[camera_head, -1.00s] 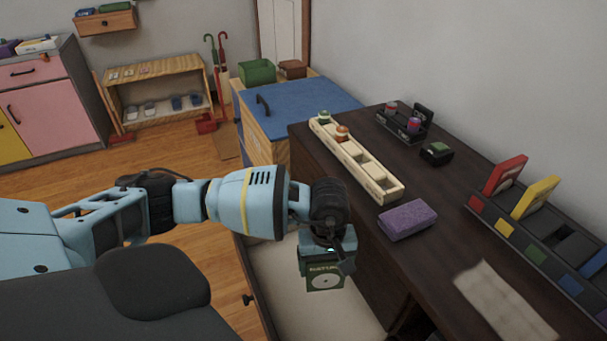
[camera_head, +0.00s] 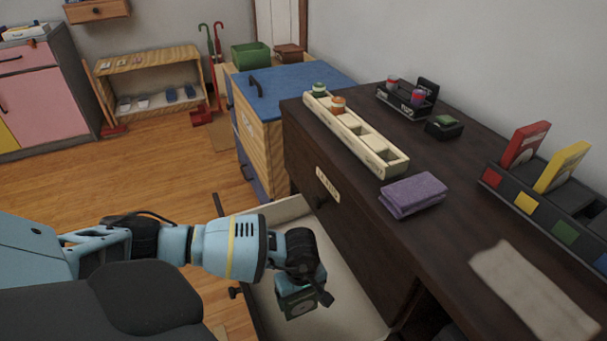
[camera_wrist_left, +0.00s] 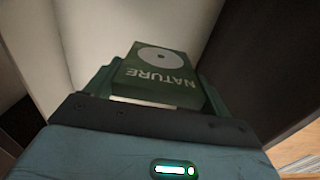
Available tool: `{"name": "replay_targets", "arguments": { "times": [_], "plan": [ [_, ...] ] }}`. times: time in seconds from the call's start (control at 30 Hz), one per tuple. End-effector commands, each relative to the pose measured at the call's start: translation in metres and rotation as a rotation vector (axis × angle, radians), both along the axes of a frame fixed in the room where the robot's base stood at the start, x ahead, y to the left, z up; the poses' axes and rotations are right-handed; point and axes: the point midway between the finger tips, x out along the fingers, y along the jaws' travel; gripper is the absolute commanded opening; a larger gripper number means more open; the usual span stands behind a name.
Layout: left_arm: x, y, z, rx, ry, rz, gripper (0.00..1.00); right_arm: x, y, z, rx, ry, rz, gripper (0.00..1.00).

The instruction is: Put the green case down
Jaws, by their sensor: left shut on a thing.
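The green case (camera_head: 298,303) is small and boxy, with a pale disc on its face. It also shows in the left wrist view (camera_wrist_left: 150,80), where the word NATURE reads upside down. My left gripper (camera_head: 306,290) is shut on it, with a finger on each side in the wrist view. It holds the case inside or just over the open, pale-lined drawer (camera_head: 352,316) below the dark desk. I cannot tell whether the case touches the drawer floor. My right gripper is not in view.
The dark desk (camera_head: 460,215) stands to the right with a cream compartment tray (camera_head: 372,152), a folded purple cloth (camera_head: 413,194) and a black organizer (camera_head: 535,214). A blue-topped cabinet (camera_head: 290,92) stands behind the drawer. Wooden floor (camera_head: 120,180) lies open to the left.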

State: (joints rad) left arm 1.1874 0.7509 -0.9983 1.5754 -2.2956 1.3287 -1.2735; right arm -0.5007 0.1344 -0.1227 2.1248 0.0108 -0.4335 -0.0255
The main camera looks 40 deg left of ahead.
Motion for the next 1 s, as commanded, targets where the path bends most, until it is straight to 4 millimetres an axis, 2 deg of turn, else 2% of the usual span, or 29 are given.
{"name": "replay_targets", "arguments": {
  "times": [0.03,0.2,0.47,0.8,1.0],
  "plan": [
    [-0.001,-0.001,-0.014,-0.002,0.005,0.001,0.58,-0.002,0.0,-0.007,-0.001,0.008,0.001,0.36],
    [0.0,-0.001,-0.037,-0.001,0.003,-0.001,0.58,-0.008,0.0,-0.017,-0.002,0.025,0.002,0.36],
    [0.0,-0.001,-0.041,-0.002,0.001,-0.002,0.58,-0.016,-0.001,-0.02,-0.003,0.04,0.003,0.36],
    [-0.001,-0.001,-0.079,-0.001,0.004,-0.002,0.58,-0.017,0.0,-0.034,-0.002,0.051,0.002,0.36],
    [0.0,-0.001,-0.077,-0.001,0.0,-0.002,0.58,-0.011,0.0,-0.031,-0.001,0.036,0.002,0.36]
  ]
}}
